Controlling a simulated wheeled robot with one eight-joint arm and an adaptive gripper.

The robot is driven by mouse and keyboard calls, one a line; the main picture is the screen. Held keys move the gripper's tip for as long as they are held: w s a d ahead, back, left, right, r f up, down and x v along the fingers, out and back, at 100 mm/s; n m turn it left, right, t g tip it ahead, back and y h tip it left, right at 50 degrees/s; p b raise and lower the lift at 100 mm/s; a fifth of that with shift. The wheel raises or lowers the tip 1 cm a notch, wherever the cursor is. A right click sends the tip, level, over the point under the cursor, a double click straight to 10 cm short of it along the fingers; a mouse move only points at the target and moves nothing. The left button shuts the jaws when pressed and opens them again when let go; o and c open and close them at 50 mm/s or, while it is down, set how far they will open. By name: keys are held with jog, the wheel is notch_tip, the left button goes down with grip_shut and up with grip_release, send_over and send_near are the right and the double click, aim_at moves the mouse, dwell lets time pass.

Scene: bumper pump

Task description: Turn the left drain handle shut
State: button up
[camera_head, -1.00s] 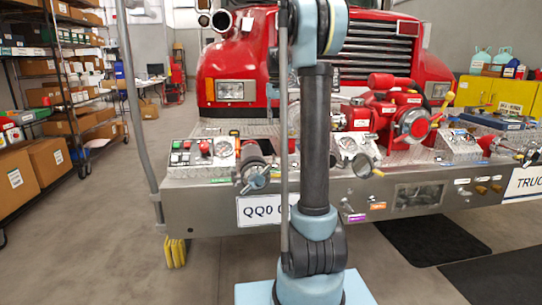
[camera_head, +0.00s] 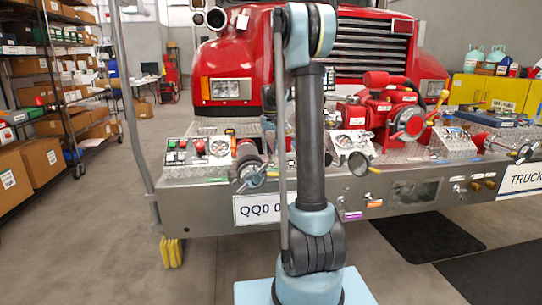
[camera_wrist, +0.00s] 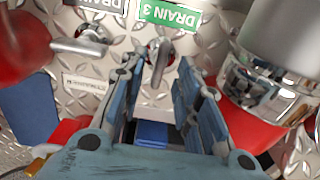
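In the wrist view, a metal drain handle (camera_wrist: 160,58) sits below a green DRAIN 3 label (camera_wrist: 168,14). I cannot tell from the picture which one the task calls left. My gripper (camera_wrist: 160,68) is open. Its blue fingers stand on either side of the handle below the green label, and I cannot tell whether they touch it. In the head view, my arm hides the gripper and I cannot make out the drain handles.
A red rounded part (camera_wrist: 22,45) is left of my fingers and a shiny metal cylinder (camera_wrist: 270,70) is close on the right. The steel bumper (camera_head: 410,195) carries gauges and a red pump (camera_head: 385,110).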

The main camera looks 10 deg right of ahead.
jog(key=shift+f, duration=1.3)
grip_shut()
jog(key=shift+d, duration=0.15)
